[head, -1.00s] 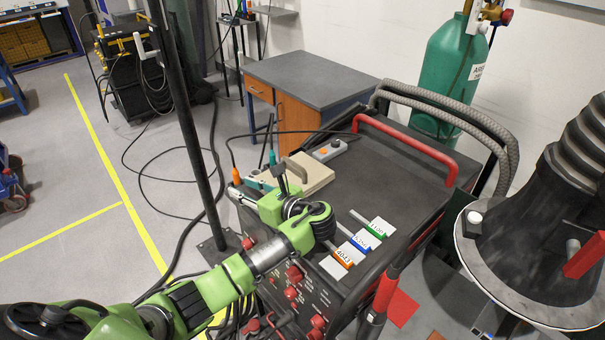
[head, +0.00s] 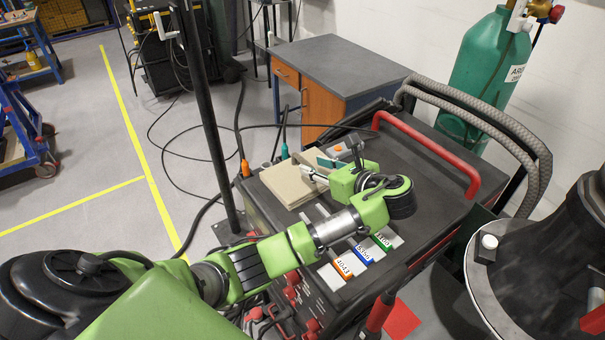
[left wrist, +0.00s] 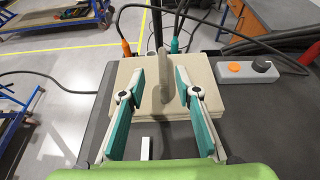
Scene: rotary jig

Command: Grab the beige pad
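The beige pad (head: 286,190) is a flat block with an upright handle, lying on top of the dark welding cart near its back-left corner. It also shows in the left wrist view (left wrist: 120,80), with its handle (left wrist: 166,82) standing up. My left gripper (head: 316,168) is above the pad's right side in the head view. In the left wrist view the gripper (left wrist: 160,78) is open, with its teal fingers apart on either side of the handle; I see gaps on both sides. My right gripper is not in view.
A grey control box (left wrist: 248,70) with an orange button and black knob sits beside the pad. Numbered tags (head: 362,254) lie on the cart's front. A red handle bar (head: 428,150) runs along its right side. A black post (head: 205,110) stands left of the cart.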

